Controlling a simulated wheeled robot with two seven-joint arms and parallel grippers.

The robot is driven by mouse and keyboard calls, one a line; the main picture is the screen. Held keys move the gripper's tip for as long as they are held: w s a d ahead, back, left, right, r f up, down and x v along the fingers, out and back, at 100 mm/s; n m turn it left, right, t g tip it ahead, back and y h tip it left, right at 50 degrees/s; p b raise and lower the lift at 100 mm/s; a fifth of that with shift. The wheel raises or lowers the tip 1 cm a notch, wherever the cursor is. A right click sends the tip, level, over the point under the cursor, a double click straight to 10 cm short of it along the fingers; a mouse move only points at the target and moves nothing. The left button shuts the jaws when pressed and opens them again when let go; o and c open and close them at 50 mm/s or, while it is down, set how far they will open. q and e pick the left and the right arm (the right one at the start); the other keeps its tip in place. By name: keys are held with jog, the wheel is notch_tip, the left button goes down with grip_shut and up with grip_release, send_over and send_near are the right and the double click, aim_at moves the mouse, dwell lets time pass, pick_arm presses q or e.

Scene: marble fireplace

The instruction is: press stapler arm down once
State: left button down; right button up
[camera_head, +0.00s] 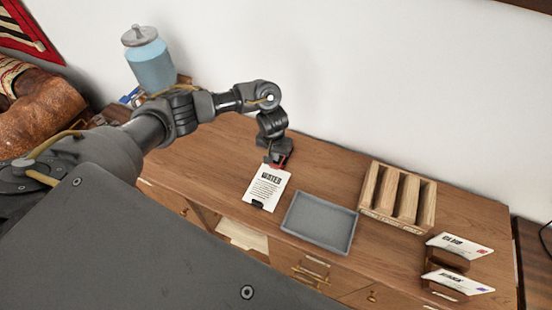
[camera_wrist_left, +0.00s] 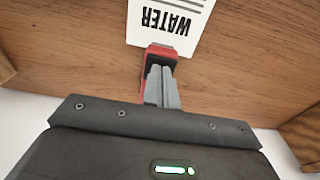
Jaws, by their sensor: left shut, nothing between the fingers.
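The red stapler (camera_head: 283,159) is on the wooden desk at the top edge of a white printed card (camera_head: 267,187). My left gripper (camera_head: 276,158) is directly over it, pointing down, and hides most of it. In the left wrist view, the shut grey fingers (camera_wrist_left: 161,88) are in front of the red stapler (camera_wrist_left: 158,50), with nothing between them. I cannot tell whether the fingertips touch it. The card (camera_wrist_left: 172,22), which reads "WATER", lies just beyond it. My right gripper is not in view.
A grey tray (camera_head: 320,222) lies right of the card. A slotted wooden holder (camera_head: 399,197) and card stands (camera_head: 448,259) are further right. A blue jar (camera_head: 150,62) stands at the back left. Bare wood lies between the gripper and the slotted holder.

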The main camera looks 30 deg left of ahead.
pick_arm(q)
jog(key=shift+s+f+b, duration=0.1)
jog(key=shift+f+b, duration=0.6)
jog(key=shift+f, duration=0.8)
jog(key=shift+r, duration=0.25)
jog(key=s+r+p, duration=0.1)
jog(key=p, duration=0.2)
jog(key=shift+s+d, duration=0.1)
jog(key=shift+s+f, duration=0.25)
jog(key=shift+s, duration=0.15)
jog(key=shift+s+r+b, duration=0.2)
jog(key=shift+s+b, duration=0.1)
jog(key=shift+s, duration=0.2)
jog(key=shift+w, duration=0.1)
